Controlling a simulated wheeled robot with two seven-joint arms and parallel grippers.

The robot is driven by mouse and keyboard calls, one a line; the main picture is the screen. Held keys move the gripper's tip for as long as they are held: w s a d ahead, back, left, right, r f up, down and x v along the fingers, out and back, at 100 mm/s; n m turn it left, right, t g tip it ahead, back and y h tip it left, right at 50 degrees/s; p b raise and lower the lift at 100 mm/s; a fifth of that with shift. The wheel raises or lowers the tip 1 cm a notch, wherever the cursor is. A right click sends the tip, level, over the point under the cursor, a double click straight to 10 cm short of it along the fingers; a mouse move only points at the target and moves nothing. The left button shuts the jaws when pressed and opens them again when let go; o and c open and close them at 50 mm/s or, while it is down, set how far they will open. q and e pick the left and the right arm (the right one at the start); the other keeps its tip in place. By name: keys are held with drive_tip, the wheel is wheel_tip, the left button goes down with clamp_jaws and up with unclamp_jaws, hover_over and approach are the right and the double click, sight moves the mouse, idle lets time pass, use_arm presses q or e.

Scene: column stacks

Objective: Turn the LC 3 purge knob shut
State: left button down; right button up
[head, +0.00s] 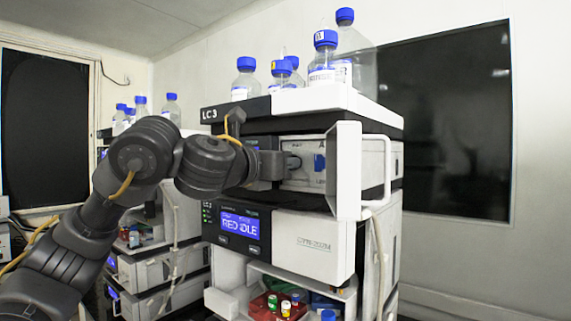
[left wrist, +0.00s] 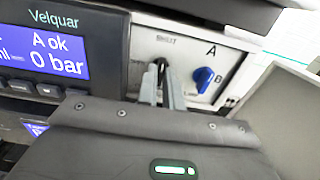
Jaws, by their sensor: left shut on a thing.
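The LC 3 stack (head: 285,230) stands in the middle of the head view. My left gripper (head: 290,162) reaches its open-fronted pump module from the left. In the left wrist view the two grey fingers of my left gripper (left wrist: 165,85) are close together at the white panel (left wrist: 148,42), under a small label. They are shut on what I take to be the purge knob, which they mostly hide; its angle cannot be told. A blue A/B knob (left wrist: 203,78) sits just right of the fingers, apart from them. It also shows in the head view (head: 319,162).
An open white door (head: 345,170) juts out right of the pump panel. The pump display (left wrist: 55,50) reads "A ok" and "0 bar". Blue-capped bottles (head: 325,60) stand on top. Below, a display (head: 240,225) reads "RED IDLE". Another stack stands behind my arm.

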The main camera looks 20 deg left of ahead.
use_arm(q)
drive_tip(key=c, duration=1.5)
unclamp_jaws()
drive_tip(key=shift+c, duration=0.2)
drive_tip(key=shift+s+a+f+b, duration=0.1)
drive_tip(key=shift+s+a+b, duration=0.05)
drive_tip(key=shift+s+b, duration=0.15)
drive_tip(key=b+v, duration=0.4)
drive_tip(key=v, duration=0.6)
drive_tip(key=shift+b, duration=0.35)
